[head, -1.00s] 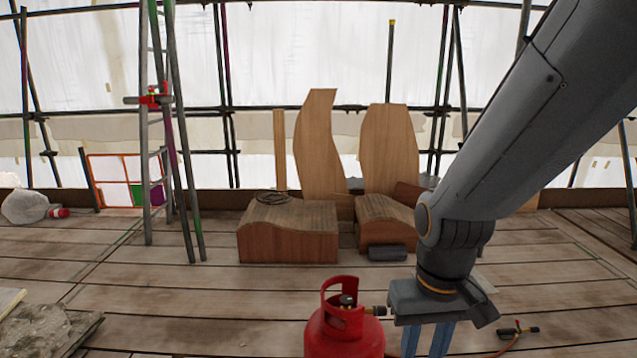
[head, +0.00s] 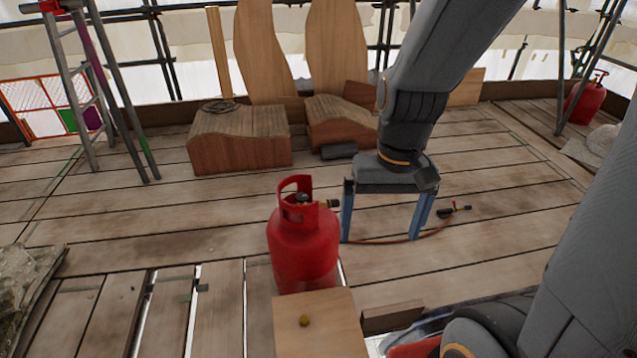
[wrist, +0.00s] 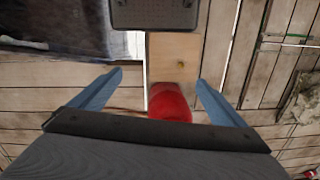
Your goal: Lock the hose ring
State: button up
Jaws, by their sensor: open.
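A red gas cylinder (head: 303,240) with a collar handle stands upright in the middle of the head view. A dark and brass fitting (head: 328,204) sticks out to the right from its top; I cannot make out a separate hose ring on it. A thin reddish hose (head: 405,239) runs over the boards to a black and brass torch end (head: 453,210). My gripper (head: 382,230) is open and empty, its blue fingers pointing down just right of the cylinder. In the wrist view the red cylinder (wrist: 170,105) shows between and beyond the fingers; its fitting is not clear there.
A plywood board (head: 320,325) with a brass knob lies in front of the cylinder. Wooden blocks (head: 238,140) and tall panels stand behind. A ladder (head: 98,95) is at left. A second red cylinder (head: 585,102) stands far right. Plank floor around the hose is mostly clear.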

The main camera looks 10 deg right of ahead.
jog(key=w+f+m+y+b, duration=0.1)
jog(key=w+f+m+b, duration=0.1)
jog(key=f, duration=0.1)
jog(key=w+f+m+y+b, duration=0.1)
jog(key=w+f+m+b, duration=0.1)
jog(key=f+b, duration=0.1)
jog(key=w+f+m+g+y+b, duration=0.1)
jog(key=w+f+m+b, duration=0.2)
jog(key=f, duration=0.1)
jog(key=shift+d+f+y, duration=0.35)
jog(key=shift+d+y, duration=0.05)
jog(key=w+d+f+m+t+y+b, duration=0.35)
jog(key=w+f+m+b, duration=0.3)
jog(key=w, duration=0.25)
jog(key=w+d+f+m+t+y+b, duration=0.2)
jog(key=w+d+f+m+b, duration=0.4)
jog(key=w+f, duration=0.25)
jog(key=w+d+f+m+t+b, duration=0.5)
jog(key=w+d+b, duration=0.1)
jog(key=w+d, duration=0.25)
jog(key=shift+m+y, duration=0.25)
jog(key=b+x, duration=0.6)
jog(key=x, duration=0.3)
jog(key=shift+a, duration=0.25)
jog(key=shift+s, duration=0.1)
